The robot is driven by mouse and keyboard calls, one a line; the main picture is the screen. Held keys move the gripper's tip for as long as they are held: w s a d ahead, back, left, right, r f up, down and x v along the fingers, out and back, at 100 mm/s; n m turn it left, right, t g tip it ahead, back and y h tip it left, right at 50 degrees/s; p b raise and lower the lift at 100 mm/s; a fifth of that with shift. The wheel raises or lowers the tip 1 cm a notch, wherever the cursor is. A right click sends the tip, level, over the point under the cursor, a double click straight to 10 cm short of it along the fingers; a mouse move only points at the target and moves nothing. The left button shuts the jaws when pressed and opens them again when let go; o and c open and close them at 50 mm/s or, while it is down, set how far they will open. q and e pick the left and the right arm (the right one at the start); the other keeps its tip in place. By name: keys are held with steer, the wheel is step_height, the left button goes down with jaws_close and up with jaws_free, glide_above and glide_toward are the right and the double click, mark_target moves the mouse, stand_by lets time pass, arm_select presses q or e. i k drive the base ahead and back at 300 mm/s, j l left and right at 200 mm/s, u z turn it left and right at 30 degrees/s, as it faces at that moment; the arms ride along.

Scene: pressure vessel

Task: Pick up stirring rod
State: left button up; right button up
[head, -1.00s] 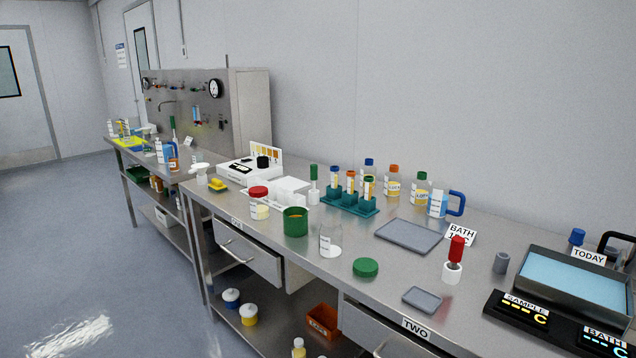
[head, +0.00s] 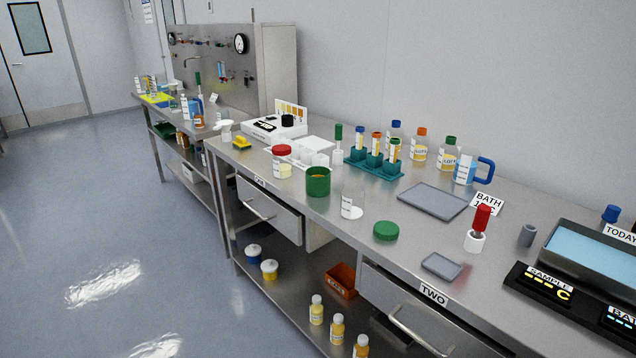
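I cannot tell for certain which object is the stirring rod. A red-handled tool (head: 481,218) stands upright in a white holder (head: 475,242) at the right part of the near bench. A green-handled tool (head: 339,132) stands upright in a white holder (head: 338,157) near the test tube rack. Another green-handled piece (head: 197,79) stands on the far bench. Neither of my grippers shows in the head view.
The near steel bench holds a teal tube rack (head: 375,167), a green cup (head: 318,181), a clear beaker (head: 352,204), a green lid (head: 386,231), a grey tray (head: 432,201) and a water bath (head: 600,262). A drawer (head: 268,207) stands partly open. Floor (head: 90,250) at left is clear.

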mark_target(339, 126)
steer(key=i+j, duration=0.2)
steer(key=j, duration=0.15)
steer(key=i+j, duration=0.2)
steer(key=j, duration=0.15)
steer(key=i+j, duration=0.2)
steer(key=j, duration=0.15)
steer(key=u, duration=0.05)
